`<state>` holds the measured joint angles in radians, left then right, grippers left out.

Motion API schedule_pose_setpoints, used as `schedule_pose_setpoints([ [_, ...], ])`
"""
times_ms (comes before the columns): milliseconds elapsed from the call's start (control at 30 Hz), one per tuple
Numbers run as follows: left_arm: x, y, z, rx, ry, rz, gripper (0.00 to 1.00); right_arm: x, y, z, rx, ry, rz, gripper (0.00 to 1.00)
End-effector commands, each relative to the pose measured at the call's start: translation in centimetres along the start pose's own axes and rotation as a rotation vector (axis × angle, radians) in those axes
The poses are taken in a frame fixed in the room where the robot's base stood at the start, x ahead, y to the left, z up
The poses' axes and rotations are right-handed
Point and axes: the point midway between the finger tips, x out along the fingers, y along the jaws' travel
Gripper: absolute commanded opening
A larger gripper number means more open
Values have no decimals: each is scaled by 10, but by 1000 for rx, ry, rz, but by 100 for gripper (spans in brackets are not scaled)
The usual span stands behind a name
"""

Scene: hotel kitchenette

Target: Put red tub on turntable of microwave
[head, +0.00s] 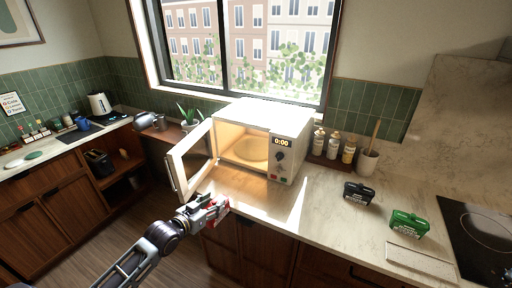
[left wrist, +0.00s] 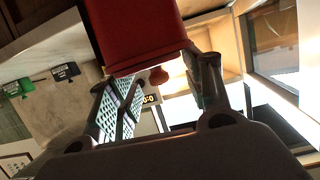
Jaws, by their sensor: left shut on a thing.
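My left gripper (head: 212,207) is shut on the red tub (head: 223,204), in front of the counter and below the microwave opening. Most of the tub is hidden by the gripper in the head view. In the left wrist view the red tub (left wrist: 135,28) fills the top middle, beyond the fingers (left wrist: 158,75). The white microwave (head: 291,122) stands on the counter with its door (head: 190,160) swung open to the left. Its lit cavity shows the round turntable (head: 252,148) with nothing on it. My right gripper is not in view.
The open door stands left of the cavity, close to my gripper. Several bottles (head: 333,146) and a utensil crock (head: 367,162) stand right of the microwave. A black item (head: 358,193) and a green item (head: 408,223) are on the right counter. The counter before the microwave is clear.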

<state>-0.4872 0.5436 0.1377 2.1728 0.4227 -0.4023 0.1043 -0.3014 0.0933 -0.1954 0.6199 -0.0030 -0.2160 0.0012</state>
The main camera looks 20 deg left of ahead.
Motion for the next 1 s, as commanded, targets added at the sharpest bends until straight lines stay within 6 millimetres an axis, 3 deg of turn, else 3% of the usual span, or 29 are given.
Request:
schedule_pose_setpoints([
  [200,-4,-16,-24,6,2,4,0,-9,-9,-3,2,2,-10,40],
  [700,-10,-43,-51,4,3,-20,0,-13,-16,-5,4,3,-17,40],
  [1000,-12,-47,-51,-8,0,-63,0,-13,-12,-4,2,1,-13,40],
])
